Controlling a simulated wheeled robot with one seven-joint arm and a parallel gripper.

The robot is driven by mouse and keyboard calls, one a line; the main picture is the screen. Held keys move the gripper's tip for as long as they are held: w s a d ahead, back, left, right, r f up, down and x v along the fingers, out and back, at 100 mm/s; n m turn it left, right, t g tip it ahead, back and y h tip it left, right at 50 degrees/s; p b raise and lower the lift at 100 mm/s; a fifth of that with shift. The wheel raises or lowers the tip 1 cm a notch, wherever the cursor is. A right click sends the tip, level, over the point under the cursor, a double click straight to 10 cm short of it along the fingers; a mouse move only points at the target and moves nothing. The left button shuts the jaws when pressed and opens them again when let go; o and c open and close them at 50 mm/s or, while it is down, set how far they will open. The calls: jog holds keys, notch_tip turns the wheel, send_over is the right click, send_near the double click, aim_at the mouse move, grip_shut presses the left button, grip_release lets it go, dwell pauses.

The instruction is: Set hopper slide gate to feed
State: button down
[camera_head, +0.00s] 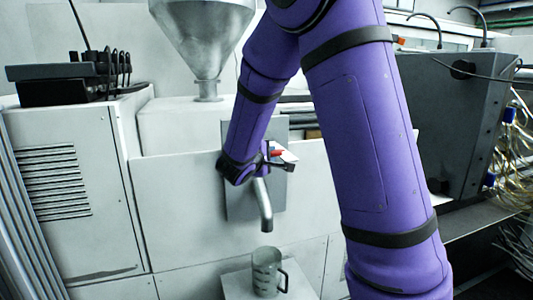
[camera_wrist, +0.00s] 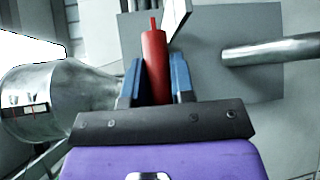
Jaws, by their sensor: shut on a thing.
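The hopper (camera_head: 203,32) is a metal funnel at the top of the head view; its metal body also shows at the left of the wrist view (camera_wrist: 70,85). A red handle (camera_wrist: 155,60) stands in front of a grey plate (camera_wrist: 205,75) in the wrist view. My gripper (camera_wrist: 157,80) is shut on this red handle, with one blue finger on each side of it. In the head view, a bit of the red handle (camera_head: 276,153) shows at my gripper (camera_head: 281,161). My wrist hides much of the plate there, and I cannot tell the gate's setting.
A bent metal spout (camera_head: 265,208) comes out below my gripper. A metal jug (camera_head: 267,270) stands under it on a pale ledge (camera_head: 235,285). A dark grey box (camera_head: 455,120) is at the right. The white machine front (camera_head: 180,215) left of the plate is clear.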

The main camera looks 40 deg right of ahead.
jog(key=shift+s+f, duration=0.1)
jog(key=shift+f, duration=0.05)
jog(key=c, duration=1)
grip_release()
jog(key=shift+s+a, duration=0.1)
jog(key=shift+o, duration=0.2)
jog(key=shift+a, duration=0.1)
jog(key=v, duration=1)
jog(key=shift+s+a, duration=0.25)
